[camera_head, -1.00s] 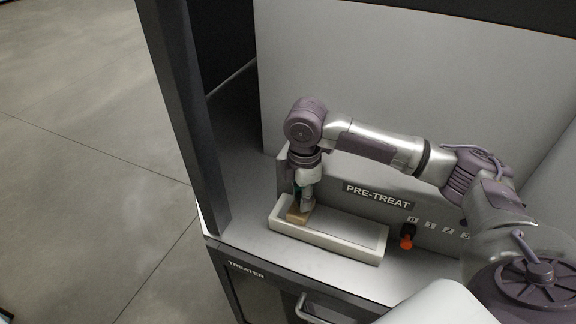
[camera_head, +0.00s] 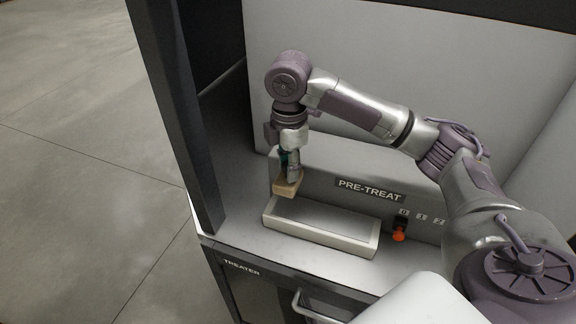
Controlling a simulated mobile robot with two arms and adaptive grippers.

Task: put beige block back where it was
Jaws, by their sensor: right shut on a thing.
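The beige block (camera_head: 287,189) is held in my right gripper (camera_head: 289,174), which points down and is shut on it. The block hangs just above the left end of a shallow white tray (camera_head: 318,243). The tray looks empty and sits on the treater's grey top. The fingers are small and partly hidden by the wrist. My left gripper is not in view.
Behind the tray stands a grey panel labelled PRE-TREAT (camera_head: 369,190) with an orange-red knob (camera_head: 399,235) and numbers. A dark post (camera_head: 179,120) rises to the left of the block. A drawer handle (camera_head: 308,308) shows at the front, below the top.

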